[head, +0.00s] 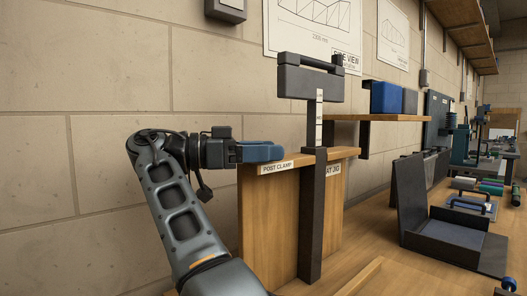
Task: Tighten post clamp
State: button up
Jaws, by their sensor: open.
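The post clamp has a dark upright post (313,215) with a dark block and bar handle (310,78) at its top. A white marked scale strip (319,118) runs down the post below the block. A wooden stand (267,207) is behind and beside the post; its top edge carries a label reading "POST CLAMP" (276,168). My gripper (272,152) is open and empty, seen side-on, so the gap between its blue fingers is hardly visible. It is left of the post and lower than the handle, near the stand's top edge. Contact with the stand cannot be told.
A wooden shelf (370,117) with blue boxes (393,98) is right of the clamp. An open dark case (452,233) and several tools lie on the wooden bench (380,270). A brick wall (70,130) with posters rises close behind my arm.

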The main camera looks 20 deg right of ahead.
jog(key=shift+a, duration=0.1)
jog(key=b+v, duration=0.1)
jog(key=v, duration=0.6)
jog(key=shift+a, duration=0.3)
